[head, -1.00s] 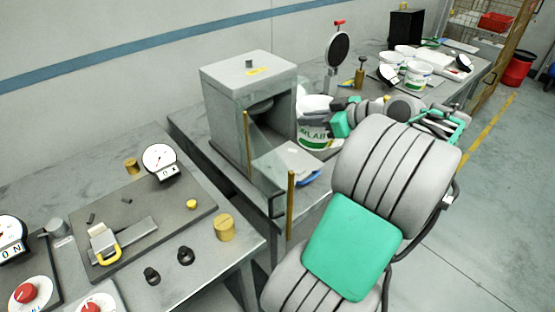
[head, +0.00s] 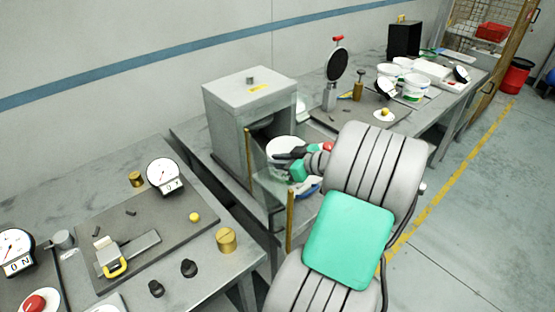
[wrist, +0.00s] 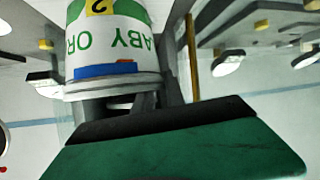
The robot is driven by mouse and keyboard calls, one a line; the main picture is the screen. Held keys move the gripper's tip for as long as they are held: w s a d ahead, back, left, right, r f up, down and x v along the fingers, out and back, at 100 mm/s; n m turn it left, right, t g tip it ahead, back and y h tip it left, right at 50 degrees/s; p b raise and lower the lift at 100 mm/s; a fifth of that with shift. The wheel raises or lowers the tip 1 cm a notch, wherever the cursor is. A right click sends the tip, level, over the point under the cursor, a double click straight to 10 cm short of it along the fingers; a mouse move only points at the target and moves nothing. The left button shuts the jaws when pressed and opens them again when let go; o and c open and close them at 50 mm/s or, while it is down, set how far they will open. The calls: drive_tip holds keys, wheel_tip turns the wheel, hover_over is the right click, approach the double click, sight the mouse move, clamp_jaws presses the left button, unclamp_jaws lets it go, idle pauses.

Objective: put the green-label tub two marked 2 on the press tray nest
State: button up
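The white tub (head: 286,146) with green lettering is at the front opening of the grey press (head: 250,120), above the press tray. In the wrist view the tub (wrist: 112,38) appears upside down, with a yellow tag marked 2. My gripper (head: 294,154) reaches in from the right and is shut on the tub near its rim; its fingers are partly hidden. The nest is hidden under the tub. A blue part of the tray (head: 312,188) shows below it. I cannot tell whether the tub touches the tray.
A clear guard with yellow posts (head: 290,220) stands at the press front, close to my arm. Other white tubs (head: 414,88) stand on the far bench beside dials. The left bench holds a dial gauge (head: 164,175), a brass cylinder (head: 227,240) and dark knobs.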

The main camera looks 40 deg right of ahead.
drive_tip(key=o, duration=0.3)
drive_tip(key=b+v, duration=0.2)
drive_tip(key=v, duration=1)
